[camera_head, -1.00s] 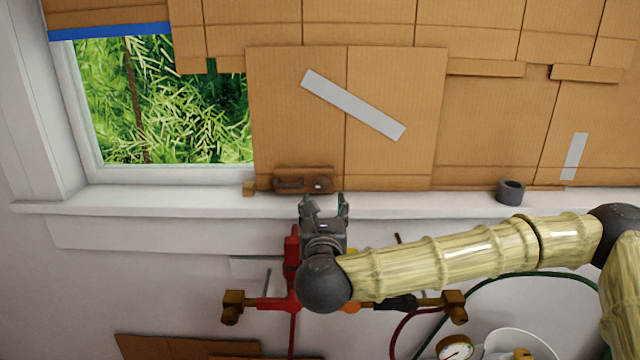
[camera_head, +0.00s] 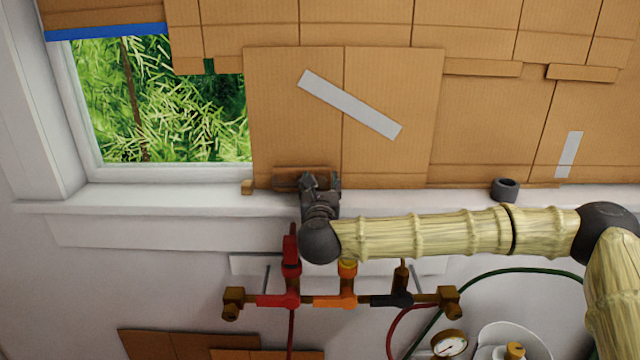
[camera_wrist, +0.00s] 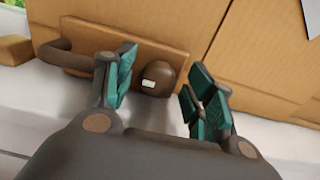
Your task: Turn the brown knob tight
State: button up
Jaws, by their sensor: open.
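The brown knob (camera_wrist: 157,78) is round and dark, with a small white mark on its face. It sits on a brown wooden plate (camera_wrist: 110,38) against the cardboard, beside a curved dark handle (camera_wrist: 68,58). My gripper (camera_head: 321,181) is open in front of the plate, just above the sill. In the wrist view its teal-padded fingers (camera_wrist: 158,80) stand to the left and right of the knob, with no clear contact. In the head view the knob is hidden behind my gripper, and only part of the plate (camera_head: 302,171) shows.
A white window sill (camera_head: 420,203) runs beneath the cardboard (camera_head: 390,90). Below my arm are red, orange and black valves (camera_head: 345,300), hoses and a gauge (camera_head: 449,343).

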jog(key=c, duration=1)
